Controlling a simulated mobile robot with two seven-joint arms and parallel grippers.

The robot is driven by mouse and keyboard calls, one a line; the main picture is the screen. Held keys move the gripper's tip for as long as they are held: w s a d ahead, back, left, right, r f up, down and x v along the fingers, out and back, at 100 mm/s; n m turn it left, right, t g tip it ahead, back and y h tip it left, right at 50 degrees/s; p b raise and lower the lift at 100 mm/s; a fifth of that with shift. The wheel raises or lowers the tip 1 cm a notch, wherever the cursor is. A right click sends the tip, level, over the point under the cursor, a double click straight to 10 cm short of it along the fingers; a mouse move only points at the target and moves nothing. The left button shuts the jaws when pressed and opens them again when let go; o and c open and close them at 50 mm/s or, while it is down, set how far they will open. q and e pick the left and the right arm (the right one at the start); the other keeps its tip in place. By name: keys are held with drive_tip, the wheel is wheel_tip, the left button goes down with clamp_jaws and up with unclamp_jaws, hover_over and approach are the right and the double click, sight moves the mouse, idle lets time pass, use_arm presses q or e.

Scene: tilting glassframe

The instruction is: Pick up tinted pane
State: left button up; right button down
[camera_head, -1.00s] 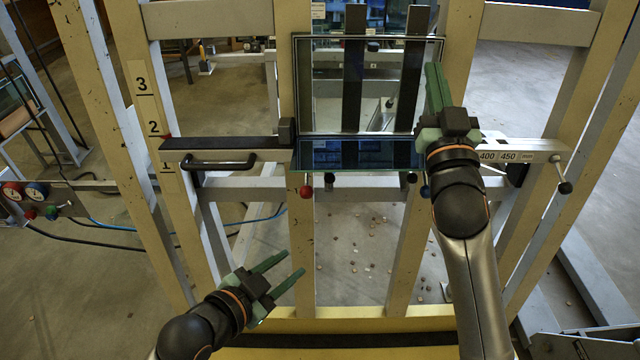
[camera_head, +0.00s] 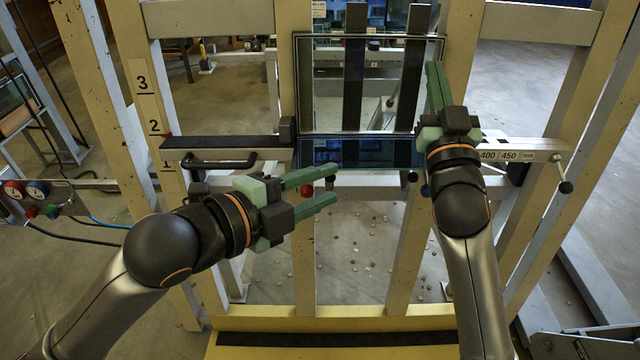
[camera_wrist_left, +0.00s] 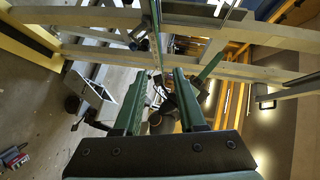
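The tinted pane (camera_head: 385,85) stands in the frame, a see-through grey sheet with a dark edge. A dark bluish glassy strip (camera_head: 360,152) shows along its bottom; I cannot tell whether it is part of the pane or a reflection. My left gripper (camera_head: 334,186) is open and empty, just below the pane's lower left part. In the left wrist view, a thin glass edge (camera_wrist_left: 156,40) runs ahead, roughly in line with the gap between its fingers (camera_wrist_left: 163,74). My right gripper (camera_head: 437,80) is at the pane's right edge; its fingers overlap, hiding whether they grip it.
A beige upright frame (camera_head: 302,240) surrounds the pane. A dark ledge with a black handle (camera_head: 220,161) lies left of it. A red knob (camera_head: 306,190) is close to my left fingers. A numbered scale bar (camera_head: 510,155) runs right. A yellow beam (camera_head: 340,324) crosses the bottom.

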sight(373, 165)
use_arm(q)
drive_tip(key=x, duration=1.2)
drive_tip(key=shift+f, duration=0.1)
clamp_jaws()
use_arm(e)
drive_tip(key=shift+r, duration=0.15)
idle(1.2)
